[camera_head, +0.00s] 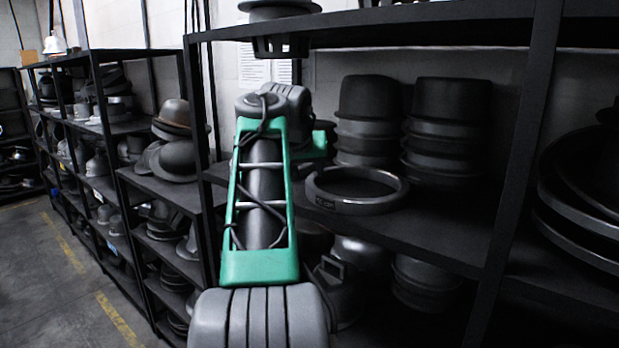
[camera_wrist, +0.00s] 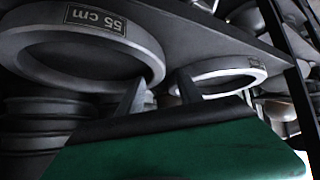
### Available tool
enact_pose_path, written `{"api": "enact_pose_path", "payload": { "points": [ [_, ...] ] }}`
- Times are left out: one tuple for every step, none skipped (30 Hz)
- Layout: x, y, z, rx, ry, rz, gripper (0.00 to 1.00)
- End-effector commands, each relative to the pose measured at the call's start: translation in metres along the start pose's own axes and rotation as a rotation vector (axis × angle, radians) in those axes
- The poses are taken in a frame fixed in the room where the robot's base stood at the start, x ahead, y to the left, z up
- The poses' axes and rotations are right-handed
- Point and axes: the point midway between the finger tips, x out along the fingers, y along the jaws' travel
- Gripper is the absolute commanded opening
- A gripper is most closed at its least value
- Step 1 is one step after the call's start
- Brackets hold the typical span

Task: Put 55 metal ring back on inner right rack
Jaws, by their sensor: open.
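A grey ring labelled "55 cm" (camera_wrist: 140,52) fills the upper left of the wrist view, its label upside down. A second, paler ring (camera_wrist: 245,68) lies to its right in that view. My gripper (camera_wrist: 160,90) is open, its two dark fingers apart and pointing between the two rings. The left finger overlaps the edge of the 55 cm ring; I cannot tell if they touch. In the head view one labelled grey ring (camera_head: 352,207) lies flat on the rack shelf (camera_head: 440,235), right of my arm; its label is too small to read. My fingers are hidden there.
Dark stacked hat blocks (camera_head: 450,125) stand behind the ring. A rack post (camera_head: 515,160) rises at the right, with larger rings (camera_head: 570,222) beyond it. An upper shelf (camera_head: 420,14) hangs overhead. Hat moulds (camera_head: 340,290) crowd the shelf below. The left floor (camera_head: 50,280) is open.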

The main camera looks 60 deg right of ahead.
Motion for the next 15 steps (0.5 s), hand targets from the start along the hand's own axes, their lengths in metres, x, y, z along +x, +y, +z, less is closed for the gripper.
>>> {"api": "enact_pose_path", "payload": {
  "points": [
    [-0.017, -0.001, -0.002, 0.0, 0.005, -0.004, 0.42],
    [-0.025, -0.001, -0.003, 0.0, 0.005, -0.003, 0.42],
    [-0.035, -0.001, -0.003, -0.001, 0.004, -0.003, 0.42],
    [-0.042, -0.001, -0.003, 0.0, 0.003, -0.003, 0.42],
    [-0.049, -0.001, -0.002, 0.0, 0.003, -0.004, 0.42],
    [-0.057, -0.001, -0.003, 0.0, 0.002, -0.002, 0.42],
    [-0.061, -0.001, -0.003, 0.0, 0.002, -0.002, 0.42],
    [-0.065, -0.001, -0.003, 0.0, 0.001, -0.002, 0.42],
    [-0.069, -0.001, -0.002, -0.001, 0.001, -0.002, 0.42],
    [-0.071, 0.0, -0.001, -0.001, 0.0, -0.001, 0.42],
    [-0.073, 0.0, -0.001, 0.001, 0.0, -0.001, 0.42],
    [-0.074, 0.0, 0.0, 0.001, -0.001, -0.001, 0.42],
    [-0.074, -0.001, 0.0, -0.001, -0.001, -0.002, 0.42],
    [-0.074, -0.003, 0.002, -0.006, -0.003, -0.005, 0.42],
    [-0.074, -0.012, 0.006, -0.02, -0.007, -0.017, 0.42]
  ]
}}
